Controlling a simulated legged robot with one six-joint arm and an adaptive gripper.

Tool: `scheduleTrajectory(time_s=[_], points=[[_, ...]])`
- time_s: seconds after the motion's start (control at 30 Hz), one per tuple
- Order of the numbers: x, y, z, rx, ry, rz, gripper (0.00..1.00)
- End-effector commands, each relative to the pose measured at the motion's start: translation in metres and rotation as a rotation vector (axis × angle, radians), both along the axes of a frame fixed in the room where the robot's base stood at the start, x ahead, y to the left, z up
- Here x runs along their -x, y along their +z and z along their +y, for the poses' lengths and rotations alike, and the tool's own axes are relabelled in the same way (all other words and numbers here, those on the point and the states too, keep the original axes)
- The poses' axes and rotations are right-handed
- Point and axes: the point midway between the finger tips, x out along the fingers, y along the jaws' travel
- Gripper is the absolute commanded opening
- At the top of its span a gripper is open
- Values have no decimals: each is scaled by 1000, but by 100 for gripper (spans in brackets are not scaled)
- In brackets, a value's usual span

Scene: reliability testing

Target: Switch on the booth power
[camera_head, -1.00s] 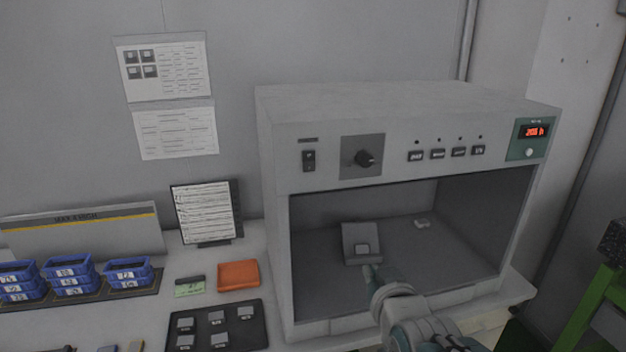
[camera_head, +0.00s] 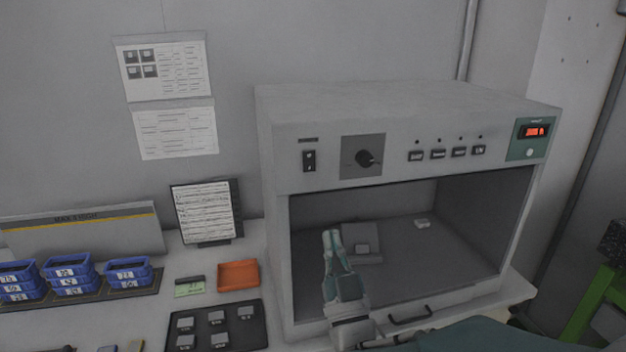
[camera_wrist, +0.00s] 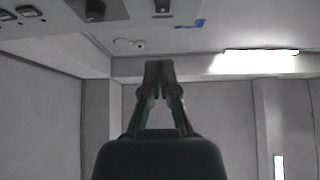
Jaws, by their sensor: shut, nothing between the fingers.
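The grey booth (camera_head: 400,100) stands on the bench with its front open. Its small black rocker switch (camera_head: 309,160) is at the left end of the front panel, beside a black round knob (camera_head: 366,158). Which way the switch is set is too small to tell. My gripper (camera_head: 331,236) is shut and empty, pointing up in front of the left part of the booth opening, below the switch and apart from it. In the wrist view my gripper (camera_wrist: 158,66) shows its fingertips together, with the knob (camera_wrist: 95,9) at the upper left.
A row of buttons (camera_head: 447,154) and a red-lit display (camera_head: 535,131) are on the panel's right. A grey stand (camera_head: 361,240) sits inside the booth. Blue bins (camera_head: 72,274), an orange tray (camera_head: 238,275) and a dark sample tray (camera_head: 215,326) are on the bench at left.

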Motion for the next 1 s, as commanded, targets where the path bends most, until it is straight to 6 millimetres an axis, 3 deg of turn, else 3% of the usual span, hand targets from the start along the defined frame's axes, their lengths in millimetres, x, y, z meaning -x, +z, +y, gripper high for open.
scheduleTrajectory(time_s=[0.57, 1.0], points=[[2, 4, 3, -15, 4, -53, 0], [-54, 51, 18, -15, 4, -54, 0]])
